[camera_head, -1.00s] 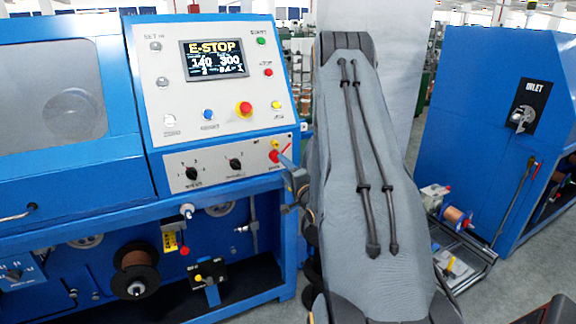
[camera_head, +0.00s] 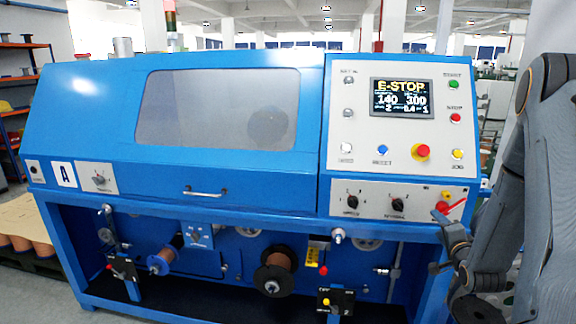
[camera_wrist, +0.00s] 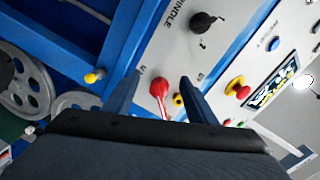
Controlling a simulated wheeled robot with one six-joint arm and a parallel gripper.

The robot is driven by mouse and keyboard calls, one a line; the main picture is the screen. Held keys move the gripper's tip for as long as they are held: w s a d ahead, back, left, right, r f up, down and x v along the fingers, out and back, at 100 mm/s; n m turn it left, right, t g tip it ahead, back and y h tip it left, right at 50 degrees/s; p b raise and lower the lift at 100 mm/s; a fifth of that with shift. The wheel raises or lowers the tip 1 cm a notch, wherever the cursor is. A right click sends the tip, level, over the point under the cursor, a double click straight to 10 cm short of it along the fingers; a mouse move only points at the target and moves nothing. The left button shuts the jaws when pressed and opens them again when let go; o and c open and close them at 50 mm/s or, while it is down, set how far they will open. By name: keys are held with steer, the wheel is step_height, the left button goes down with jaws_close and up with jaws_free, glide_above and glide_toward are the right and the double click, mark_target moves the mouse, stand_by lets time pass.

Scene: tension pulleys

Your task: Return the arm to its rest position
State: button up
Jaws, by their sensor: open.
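My gripper (camera_wrist: 160,80) is open, its two dark fingers spread apart in the wrist view. The red-handled rotary switch (camera_wrist: 159,90) shows in the gap between them, with nothing visibly held. I cannot tell how far the fingertips are from it. In the head view my grey arm (camera_head: 500,185) is bent at the right edge, its lower part beside the switch panel. The red switch (camera_head: 444,207) is at that panel's lower right corner, its handle slanting up to the right. The gripper's fingers are hard to make out there.
The blue machine (camera_head: 325,140) fills most of the head view. Its screen (camera_head: 401,97) reads E-STOP, above a red emergency button (camera_head: 421,151). A wire spool (camera_head: 274,270) sits in the lower bay. In the wrist view, grey pulleys (camera_wrist: 30,80) lie left of my gripper.

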steer(key=s+a+n+g+y, duration=0.1)
steer(key=s+a+n+g, duration=0.3)
steer(key=a, duration=0.5)
steer(key=s+a+n+g+y, duration=0.1)
steer(key=s+a+n+g, duration=0.25)
steer(key=a, duration=0.45)
steer(key=s+a+r+n+g, duration=0.1)
steer(key=s+a+n+g, duration=0.2)
steer(key=s+a, duration=0.4)
steer(key=s+a+r+n+g+y, duration=0.1)
steer(key=s+a+n+g, duration=0.3)
steer(key=s, duration=1.1)
steer(key=a+n, duration=0.1)
steer(key=a, duration=0.2)
steer(key=shift+a+r, duration=0.25)
steer(key=shift+r, duration=0.1)
steer(key=shift+n+g, duration=0.25)
